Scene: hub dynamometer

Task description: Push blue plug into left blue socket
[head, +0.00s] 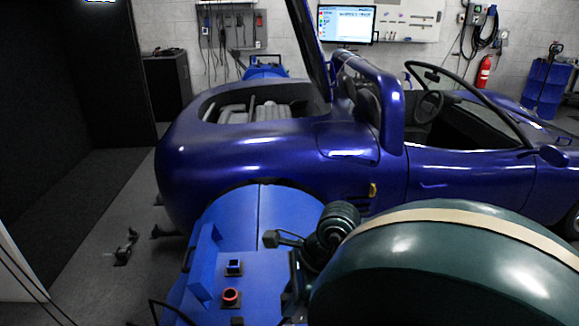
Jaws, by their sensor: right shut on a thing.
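A blue-rimmed square socket (233,266) sits on the sloping blue face of the dynamometer unit (258,215). A red round socket (230,297) sits just below it on the same face. My right gripper (288,239) is above and to the right of the blue socket. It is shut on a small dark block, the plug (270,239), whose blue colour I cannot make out. The plug is apart from the blue socket in the picture. No second blue socket is visible. My left gripper is not in view.
A blue open-top car (250,155) stands close behind the unit. A raised blue plate (204,262) stands left of the sockets. A small dark stand (124,247) is on the floor at left. The lower right of the view is blocked.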

